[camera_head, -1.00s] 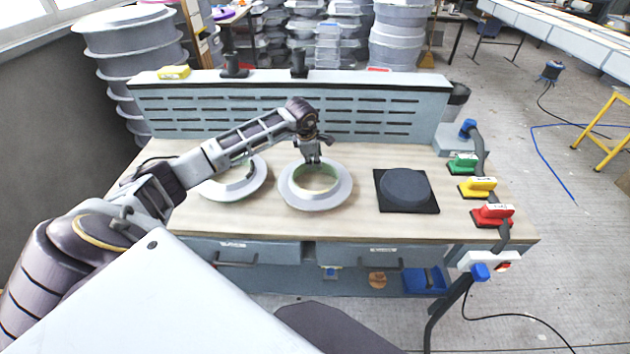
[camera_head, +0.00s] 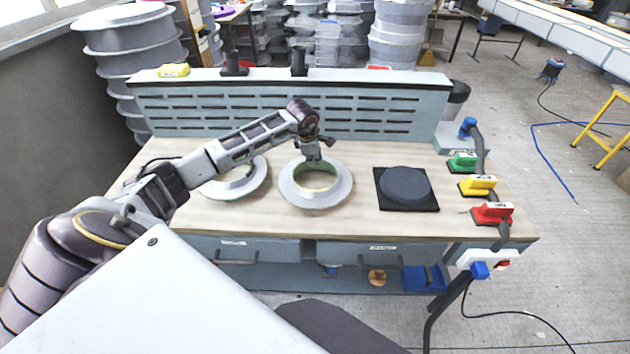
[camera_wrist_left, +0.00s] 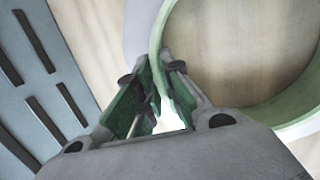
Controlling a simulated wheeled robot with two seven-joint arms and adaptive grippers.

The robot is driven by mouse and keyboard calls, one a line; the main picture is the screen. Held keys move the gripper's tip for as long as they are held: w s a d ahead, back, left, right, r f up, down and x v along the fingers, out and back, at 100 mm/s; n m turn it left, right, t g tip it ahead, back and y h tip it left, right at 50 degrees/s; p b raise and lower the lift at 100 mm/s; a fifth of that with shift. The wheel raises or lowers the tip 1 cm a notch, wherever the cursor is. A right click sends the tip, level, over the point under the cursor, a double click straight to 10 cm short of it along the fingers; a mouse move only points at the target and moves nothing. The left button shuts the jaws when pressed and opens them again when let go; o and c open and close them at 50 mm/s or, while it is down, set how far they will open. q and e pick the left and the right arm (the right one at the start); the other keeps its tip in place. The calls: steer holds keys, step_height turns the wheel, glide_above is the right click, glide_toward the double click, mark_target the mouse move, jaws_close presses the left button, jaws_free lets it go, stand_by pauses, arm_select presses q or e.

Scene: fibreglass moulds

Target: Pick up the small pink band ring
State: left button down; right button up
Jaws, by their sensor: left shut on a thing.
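No pink ring shows in either view. A grey flanged ring (camera_head: 338,196) with a pale green inner wall lies flat in the middle of the wooden bench top; it also shows in the left wrist view (camera_wrist_left: 297,113). My left gripper (camera_head: 315,158) is at this ring's far edge. In the left wrist view my left gripper (camera_wrist_left: 165,68) has its green-padded fingers on either side of the ring's thin upright wall, shut on it. The ring looks to be still resting on the bench. My right gripper is not in view.
A similar grey ring (camera_head: 232,193) lies to the left, partly under my arm. A dark round disc (camera_head: 405,185) on a black square plate lies to the right. Green (camera_head: 463,162), yellow (camera_head: 477,186) and red (camera_head: 492,212) tools line the right edge. A slotted panel (camera_head: 290,110) stands behind.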

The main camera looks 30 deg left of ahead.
arm_select(q)
steer(key=shift+r, duration=0.1)
stand_by(0.3)
steer(key=shift+r, duration=0.7)
step_height(320, 180, up, 7)
steer(key=shift+r+b, duration=0.2)
steer(key=shift+b, duration=0.65)
steer(key=shift+r, duration=0.55)
steer(key=shift+w+r, duration=0.1)
steer(key=shift+r, duration=0.1)
